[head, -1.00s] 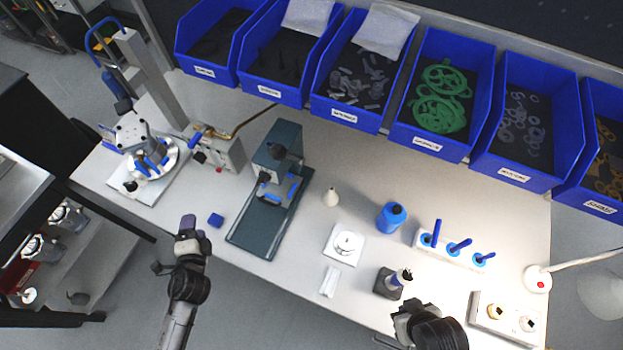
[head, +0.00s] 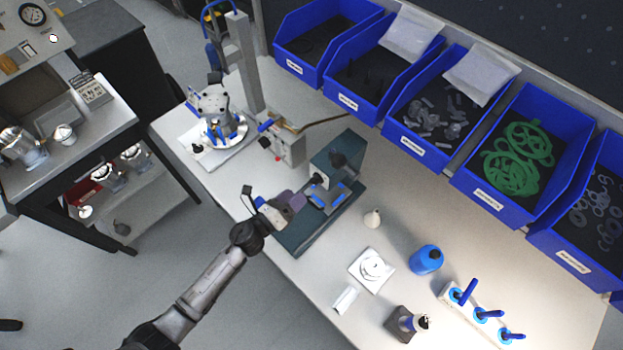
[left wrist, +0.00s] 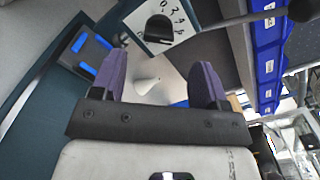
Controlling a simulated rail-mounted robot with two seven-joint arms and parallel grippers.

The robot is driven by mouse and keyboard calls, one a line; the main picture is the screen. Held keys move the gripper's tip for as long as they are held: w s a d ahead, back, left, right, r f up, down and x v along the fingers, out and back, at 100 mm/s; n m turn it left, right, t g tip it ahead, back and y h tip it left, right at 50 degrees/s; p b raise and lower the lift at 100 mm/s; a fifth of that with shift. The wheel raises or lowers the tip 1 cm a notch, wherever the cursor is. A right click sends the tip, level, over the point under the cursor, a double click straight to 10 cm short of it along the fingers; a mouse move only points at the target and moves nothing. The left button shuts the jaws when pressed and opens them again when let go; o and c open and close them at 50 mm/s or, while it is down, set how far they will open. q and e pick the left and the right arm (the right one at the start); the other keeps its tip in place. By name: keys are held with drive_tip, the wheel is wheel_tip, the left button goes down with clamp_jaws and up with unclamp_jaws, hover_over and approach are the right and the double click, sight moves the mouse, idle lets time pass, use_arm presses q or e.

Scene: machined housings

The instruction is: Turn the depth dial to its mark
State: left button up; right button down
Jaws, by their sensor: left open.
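The depth dial (left wrist: 158,28) is a black knob on a white numbered plate (left wrist: 180,12), at the top of the left wrist view. It belongs to the dark teal press (head: 338,152), which stands on the bench in the head view. My left gripper (head: 298,201) has purple fingers and is beside the press, near its blue-edged fixture (head: 327,193). In the left wrist view my left gripper (left wrist: 160,80) is open and empty, with the dial beyond its fingertips and apart from them. The dial's mark cannot be made out. My right gripper is not in view.
Blue bins (head: 505,195) line the back of the bench.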

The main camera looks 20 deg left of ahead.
sight(311, 183)
use_arm(q)
drive_tip(key=x, duration=0.5)
drive_tip(key=shift+w+d, duration=0.2)
drive_tip(key=shift+w, duration=0.1)
drive_tip(key=shift+p+x, duration=0.3)
drive_tip(key=shift+x, duration=0.7)
drive_tip(key=shift+c, duration=0.4)
drive_tip(key=c, duration=0.8)
drive_tip(key=shift+c, duration=0.2)
